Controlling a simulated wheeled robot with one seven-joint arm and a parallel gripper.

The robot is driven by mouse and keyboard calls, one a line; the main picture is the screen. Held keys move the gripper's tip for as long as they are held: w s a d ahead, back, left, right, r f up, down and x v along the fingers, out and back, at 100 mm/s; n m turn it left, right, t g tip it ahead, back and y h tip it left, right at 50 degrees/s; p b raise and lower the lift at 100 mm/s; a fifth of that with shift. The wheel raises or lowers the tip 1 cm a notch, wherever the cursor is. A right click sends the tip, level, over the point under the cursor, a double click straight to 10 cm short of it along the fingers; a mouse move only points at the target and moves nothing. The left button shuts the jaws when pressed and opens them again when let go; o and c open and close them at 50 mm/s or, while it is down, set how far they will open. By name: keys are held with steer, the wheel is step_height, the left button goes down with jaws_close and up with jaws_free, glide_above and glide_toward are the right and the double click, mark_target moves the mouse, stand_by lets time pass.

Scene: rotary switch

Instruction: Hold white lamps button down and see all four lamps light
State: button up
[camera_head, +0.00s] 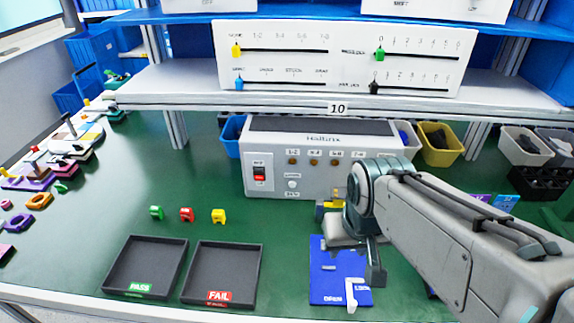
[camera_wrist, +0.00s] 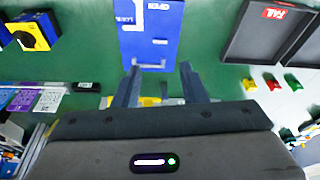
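The white lamps button (camera_head: 292,183) is on the lower front of a grey test box (camera_head: 270,184), with a small label under it. Nothing touches it. Brown lamps sit in a row above, the left one (camera_head: 292,161), the second (camera_head: 313,162) and the third (camera_head: 334,162); these look unlit. The fourth lamp's place is largely hidden by my arm. My gripper is to the right of the button, in front of the box, near the blue plate. In the wrist view my gripper (camera_wrist: 160,75) has its two fingers apart with nothing held between them.
A red rocker switch (camera_head: 260,173) is left of the button. The blue plate (camera_head: 325,285) with a white handle lies in front. Black PASS (camera_head: 118,273) and FAIL (camera_head: 196,278) trays and small green, red and yellow parts lie left. A shelf (camera_head: 250,103) overhangs the box.

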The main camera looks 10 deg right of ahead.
jaws_close()
stand_by(1.7)
